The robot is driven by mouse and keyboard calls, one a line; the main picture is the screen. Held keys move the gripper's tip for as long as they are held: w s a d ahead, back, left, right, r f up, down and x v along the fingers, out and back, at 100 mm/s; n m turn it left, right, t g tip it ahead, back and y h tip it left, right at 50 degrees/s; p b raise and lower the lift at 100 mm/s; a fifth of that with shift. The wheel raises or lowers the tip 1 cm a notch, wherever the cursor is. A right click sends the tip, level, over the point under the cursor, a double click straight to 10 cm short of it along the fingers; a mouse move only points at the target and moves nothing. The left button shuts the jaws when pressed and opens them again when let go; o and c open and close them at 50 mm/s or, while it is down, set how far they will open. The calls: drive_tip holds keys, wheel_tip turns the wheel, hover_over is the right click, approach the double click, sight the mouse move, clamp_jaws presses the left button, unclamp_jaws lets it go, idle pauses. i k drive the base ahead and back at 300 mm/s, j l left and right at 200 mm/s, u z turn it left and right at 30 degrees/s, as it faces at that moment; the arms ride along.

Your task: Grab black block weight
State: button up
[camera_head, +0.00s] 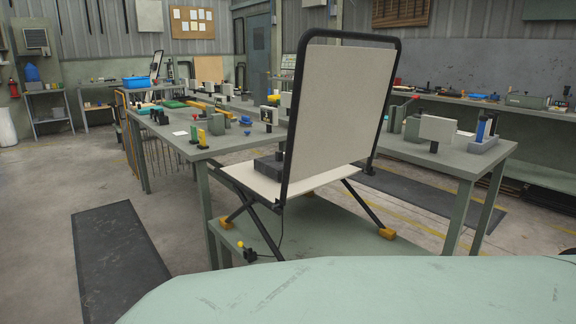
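A dark block (268,166), which looks like the black block weight, rests on the pale seat of the folding lounger (305,180). It sits at the left side of the seat, against the foot of the upright backrest (336,105). The backrest has a black tube frame and hides part of the block's right side. My gripper is not in view.
The lounger stands on crossed dark legs with yellow feet (388,233), on a green surface. Behind it is a workbench (180,143) with many small items. Another bench (470,158) stands at right. A dark mat (115,262) lies on open floor at left.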

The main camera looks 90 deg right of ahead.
sight(271, 166)
drive_tip(key=i+l+z, duration=0.1)
drive_tip(key=z, duration=0.4)
drive_tip(key=i+z, duration=0.3)
drive_tip(key=z, duration=0.15)
drive_tip(key=i+j+z, duration=0.1)
drive_tip(key=z, duration=0.4)
drive_tip(key=i+l+z, duration=0.15)
drive_tip(key=i+z, duration=1.1)
drive_tip(key=k, duration=0.1)
